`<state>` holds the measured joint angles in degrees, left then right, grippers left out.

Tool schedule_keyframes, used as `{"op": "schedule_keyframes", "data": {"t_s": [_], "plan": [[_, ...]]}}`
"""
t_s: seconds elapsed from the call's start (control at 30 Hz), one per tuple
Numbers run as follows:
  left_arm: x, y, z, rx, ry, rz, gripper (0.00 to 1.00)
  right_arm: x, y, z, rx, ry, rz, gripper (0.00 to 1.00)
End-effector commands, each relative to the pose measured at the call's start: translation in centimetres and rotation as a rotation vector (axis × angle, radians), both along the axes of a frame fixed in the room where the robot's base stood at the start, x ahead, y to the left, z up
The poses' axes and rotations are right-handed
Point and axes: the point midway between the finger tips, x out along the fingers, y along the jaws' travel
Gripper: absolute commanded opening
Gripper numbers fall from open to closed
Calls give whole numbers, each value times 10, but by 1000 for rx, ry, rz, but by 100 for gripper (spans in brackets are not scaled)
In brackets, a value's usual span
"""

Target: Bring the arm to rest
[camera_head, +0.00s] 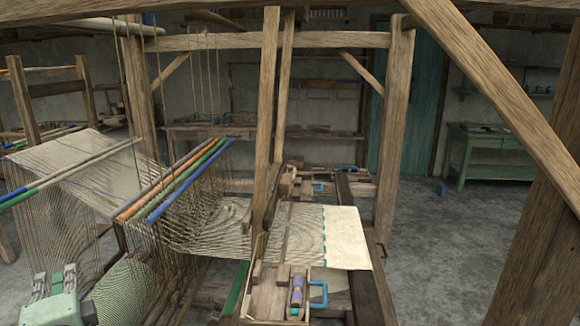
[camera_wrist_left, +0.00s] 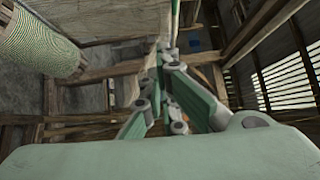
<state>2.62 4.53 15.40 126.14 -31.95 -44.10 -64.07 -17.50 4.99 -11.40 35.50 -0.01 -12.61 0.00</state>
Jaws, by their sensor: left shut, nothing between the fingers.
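My left gripper (camera_head: 55,283) is at the lower left of the head view, pale green with grey joints, beside the loom's warp threads. In the left wrist view its fingers (camera_wrist_left: 165,62) are together, with nothing between them. The wooden handloom (camera_head: 270,120) fills the middle of the head view. Its cream cloth (camera_head: 345,238) lies at the centre right. My right gripper does not show.
A cloth-wrapped roll (camera_head: 125,292) lies close to the right of my left gripper; a patterned roll also shows in the left wrist view (camera_wrist_left: 38,45). Coloured rods (camera_head: 185,180) cross the warp above. A green table (camera_head: 490,150) stands at the back right.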

Motion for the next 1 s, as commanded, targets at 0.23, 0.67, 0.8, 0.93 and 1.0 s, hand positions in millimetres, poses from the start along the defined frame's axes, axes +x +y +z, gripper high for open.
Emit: {"op": "schedule_keyframes", "data": {"t_s": [0.23,0.67,0.8,0.93,1.0], "plan": [[-12,-31,-61,-250,47,-51,0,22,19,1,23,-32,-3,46],[-119,-153,-229,-1018,309,31,0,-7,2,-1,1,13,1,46],[-171,-193,-265,-1223,416,135,0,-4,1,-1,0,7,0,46],[-216,-222,-285,-1357,503,237,0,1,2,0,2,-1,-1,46],[-238,-236,-293,-1415,547,292,0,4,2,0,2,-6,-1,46]]}}
